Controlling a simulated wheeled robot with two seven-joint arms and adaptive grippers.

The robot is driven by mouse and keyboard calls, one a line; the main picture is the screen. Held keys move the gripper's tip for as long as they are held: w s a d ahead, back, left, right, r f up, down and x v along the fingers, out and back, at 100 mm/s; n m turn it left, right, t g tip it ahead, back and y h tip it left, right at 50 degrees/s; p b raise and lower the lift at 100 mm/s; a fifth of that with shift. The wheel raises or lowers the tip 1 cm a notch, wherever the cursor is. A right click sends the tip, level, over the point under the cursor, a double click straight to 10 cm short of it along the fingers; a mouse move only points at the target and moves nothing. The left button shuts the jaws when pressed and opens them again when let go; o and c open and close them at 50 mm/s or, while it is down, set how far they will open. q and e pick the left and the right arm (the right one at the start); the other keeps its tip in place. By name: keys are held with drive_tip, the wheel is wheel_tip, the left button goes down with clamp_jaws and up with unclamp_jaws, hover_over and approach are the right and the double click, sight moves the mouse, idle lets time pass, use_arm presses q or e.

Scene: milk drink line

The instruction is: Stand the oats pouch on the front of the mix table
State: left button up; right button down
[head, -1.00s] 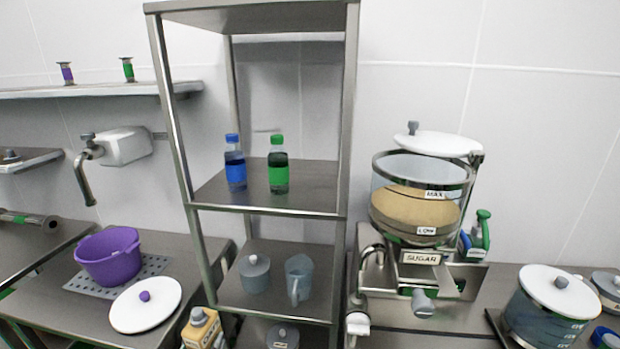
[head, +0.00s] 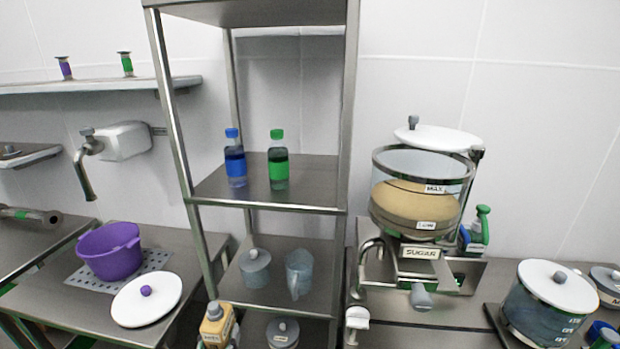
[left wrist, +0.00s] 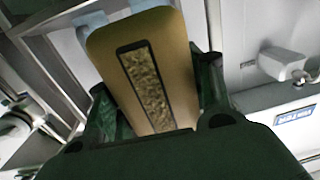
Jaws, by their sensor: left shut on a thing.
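The oats pouch (left wrist: 150,75) is tan with a dark-framed window of oats, seen close up in the left wrist view. My left gripper (left wrist: 158,100) is shut on it, with a dark green finger on each side. The front of the mix table cannot be made out for sure. My right gripper is not in view.
A steel rack (head: 340,210) stands behind the pouch, with bottles, a jug (head: 298,273) and lidded pots. At left, a purple bowl (head: 110,252) and a white lid (head: 147,299) are on a steel table. A sugar dispenser (head: 418,215) stands at right.

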use_arm(q)
drive_tip(key=shift+w+d+r+n+y, duration=0.1)
drive_tip(key=shift+d+r+n+y, duration=0.1)
drive_tip(key=shift+d+y, duration=0.15)
drive_tip(key=shift+w+d+r+n+y, duration=0.1)
drive_tip(key=shift+d+n+y, duration=0.15)
drive_tip(key=shift+d, duration=0.1)
drive_tip(key=shift+f, duration=0.1)
drive_tip(key=shift+f+b, duration=1.8)
drive_tip(key=shift+b, duration=0.1)
drive_tip(key=shift+d, duration=0.15)
